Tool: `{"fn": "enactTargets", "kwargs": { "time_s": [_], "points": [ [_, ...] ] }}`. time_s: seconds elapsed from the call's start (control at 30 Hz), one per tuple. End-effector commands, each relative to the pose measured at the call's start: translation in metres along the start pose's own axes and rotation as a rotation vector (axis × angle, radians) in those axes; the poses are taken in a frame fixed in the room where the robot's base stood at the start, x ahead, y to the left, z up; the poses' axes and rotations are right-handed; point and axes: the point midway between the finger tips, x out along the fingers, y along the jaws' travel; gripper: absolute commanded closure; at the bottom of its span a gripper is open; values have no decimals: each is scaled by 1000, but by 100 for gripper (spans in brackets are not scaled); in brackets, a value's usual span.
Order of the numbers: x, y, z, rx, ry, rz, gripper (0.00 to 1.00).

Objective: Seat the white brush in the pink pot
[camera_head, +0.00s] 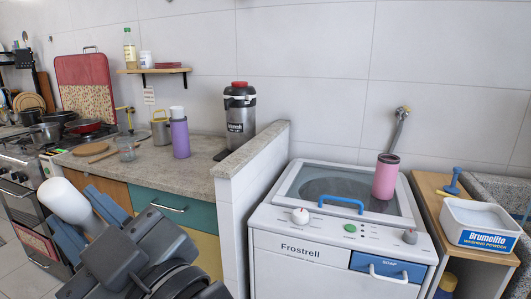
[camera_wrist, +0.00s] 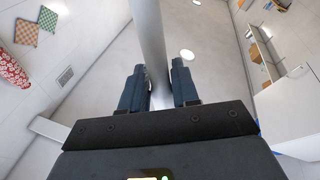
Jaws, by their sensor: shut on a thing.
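The white brush (camera_head: 64,199) is in my gripper (camera_head: 88,222) at the lower left of the head view. Its rounded white end sticks out past the blue fingers, up and to the left. In the wrist view its pale shaft (camera_wrist: 147,32) passes between the two fingers of my gripper (camera_wrist: 158,86), which are shut on it. The pink pot (camera_head: 385,178) stands upright on the right part of the washing machine top, with a dark rim. My gripper is well to the left of the pot and apart from it. The inside of the pot is hardly visible.
The washing machine (camera_head: 335,252) has a blue handle (camera_head: 341,204) and knobs. A low tiled wall (camera_head: 250,165) stands between it and the counter (camera_head: 205,165), which holds a purple bottle (camera_head: 180,137) and a black flask (camera_head: 240,110). A washing powder tub (camera_head: 480,222) is right of the machine.

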Motion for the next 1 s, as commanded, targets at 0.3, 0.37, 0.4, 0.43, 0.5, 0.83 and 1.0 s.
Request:
{"fn": "enactTargets", "kwargs": {
  "time_s": [0.3,0.37,0.4,0.43,0.5,0.83,1.0],
  "points": [
    [-82,27,69,-55,-93,191,100],
    [-97,32,82,-67,-110,227,100],
    [-106,36,90,-73,-119,250,100],
    [-114,38,96,-79,-127,268,100],
    [-130,44,109,-90,-144,307,100],
    [-190,64,160,-137,-205,451,100],
    [-206,70,173,-150,-225,489,100]
  ]
}}
